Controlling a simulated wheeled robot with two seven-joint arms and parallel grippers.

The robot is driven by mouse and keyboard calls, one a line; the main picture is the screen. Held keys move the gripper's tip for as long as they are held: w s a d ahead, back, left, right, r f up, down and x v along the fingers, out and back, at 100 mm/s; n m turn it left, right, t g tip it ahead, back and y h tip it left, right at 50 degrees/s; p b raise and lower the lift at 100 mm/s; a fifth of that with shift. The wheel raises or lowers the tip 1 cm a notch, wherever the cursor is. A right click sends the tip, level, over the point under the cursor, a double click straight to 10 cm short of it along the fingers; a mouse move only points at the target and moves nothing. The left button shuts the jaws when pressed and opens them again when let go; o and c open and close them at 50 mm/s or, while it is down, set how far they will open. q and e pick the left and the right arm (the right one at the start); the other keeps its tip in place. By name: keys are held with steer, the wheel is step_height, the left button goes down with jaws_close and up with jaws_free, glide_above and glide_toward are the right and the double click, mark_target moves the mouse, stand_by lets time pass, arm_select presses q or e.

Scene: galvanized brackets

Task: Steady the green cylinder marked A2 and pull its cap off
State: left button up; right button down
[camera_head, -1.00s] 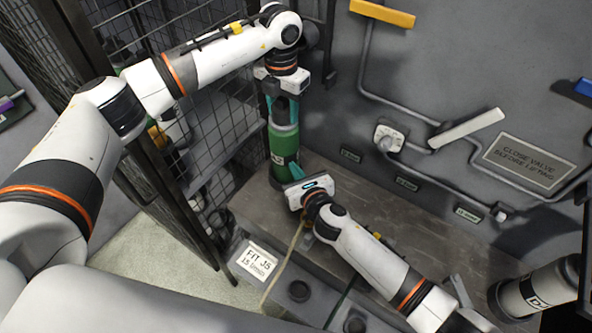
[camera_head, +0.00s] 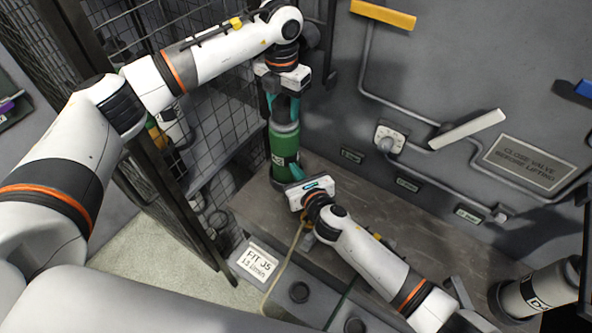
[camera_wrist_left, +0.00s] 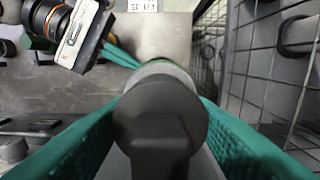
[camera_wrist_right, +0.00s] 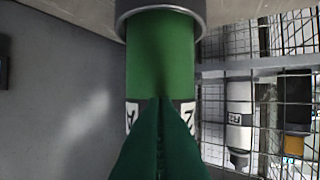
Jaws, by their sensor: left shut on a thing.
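The green cylinder marked A2 (camera_head: 284,145) stands upright on the bench in the corner by the mesh cage. Its dark grey cap (camera_wrist_left: 160,125) fills the middle of the left wrist view. My left gripper (camera_head: 283,108) comes from above, its teal fingers on both sides of the cap, shut on it. My right gripper (camera_head: 292,184) is low at the cylinder's front. In the right wrist view its fingers (camera_wrist_right: 160,100) are together, empty, in front of the label on the green body (camera_wrist_right: 160,60). I cannot tell whether they touch the cylinder.
The mesh cage (camera_head: 225,125) stands close on the left, with other cylinders behind it. Pipes and a valve knob (camera_head: 390,138) run along the wall behind. A pale cylinder (camera_head: 540,293) stands at the lower right. The bench top (camera_head: 400,215) between is mostly clear.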

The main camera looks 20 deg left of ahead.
mark_target(283, 95)
arm_select(q)
steer(key=shift+r, duration=2)
steer(key=shift+r, duration=0.1)
